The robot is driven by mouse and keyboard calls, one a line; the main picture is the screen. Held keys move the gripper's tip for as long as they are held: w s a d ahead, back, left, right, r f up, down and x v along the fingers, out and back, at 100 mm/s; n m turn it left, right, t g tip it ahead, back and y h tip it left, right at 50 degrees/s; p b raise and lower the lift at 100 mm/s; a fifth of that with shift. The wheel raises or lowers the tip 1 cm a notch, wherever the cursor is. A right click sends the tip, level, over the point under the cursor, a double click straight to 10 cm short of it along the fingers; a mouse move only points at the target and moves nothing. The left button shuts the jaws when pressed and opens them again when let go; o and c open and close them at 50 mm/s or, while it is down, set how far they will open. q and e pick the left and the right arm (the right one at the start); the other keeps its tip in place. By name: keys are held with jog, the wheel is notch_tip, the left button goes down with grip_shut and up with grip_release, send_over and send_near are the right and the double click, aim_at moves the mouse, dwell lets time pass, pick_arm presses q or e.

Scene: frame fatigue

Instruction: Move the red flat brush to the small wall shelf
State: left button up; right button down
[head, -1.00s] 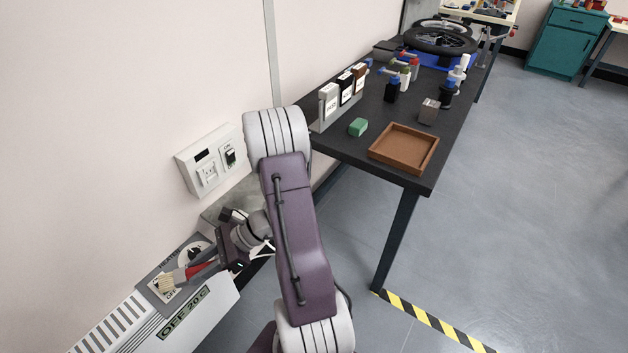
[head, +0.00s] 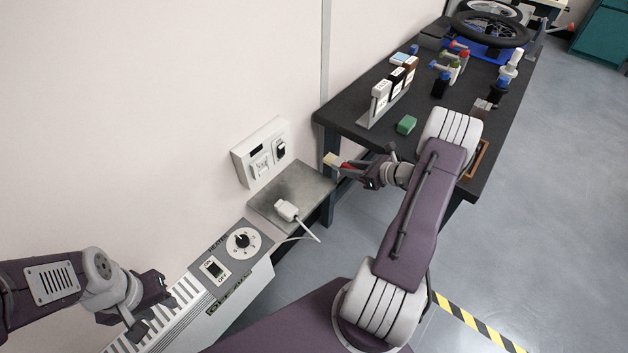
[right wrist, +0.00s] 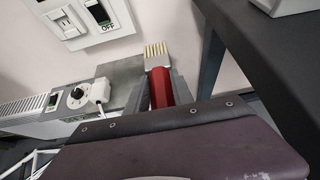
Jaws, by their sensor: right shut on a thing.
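The red flat brush (head: 345,162) is held in my right gripper (head: 362,169), its pale bristles pointing left in the head view. In the right wrist view the brush's red body (right wrist: 161,88) sits between the fingers, with the bristles (right wrist: 155,50) beyond them. The small wall shelf (head: 312,192) is a grey metal plate below the wall socket panel. The brush is near the shelf's far right corner in the head view, apparently above it; the exact height is hard to tell.
A white plug (head: 287,210) with a cable lies on the shelf's front part. The wall panel (head: 262,152) is above it. The heater (head: 200,300) is at lower left. The dark workbench (head: 340,117) holds a green block (head: 407,125) and bottles.

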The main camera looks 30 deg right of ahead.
jog(key=b, duration=0.2)
send_over(315, 186)
notch_tip(315, 186, down, 7)
jog(key=shift+s+f, duration=0.1)
jog(key=shift+f, duration=1.95)
jog(key=shift+b, duration=0.3)
jog(key=shift+f, duration=0.2)
jog(key=c, duration=1.1)
grip_release()
jog(key=shift+r, duration=0.15)
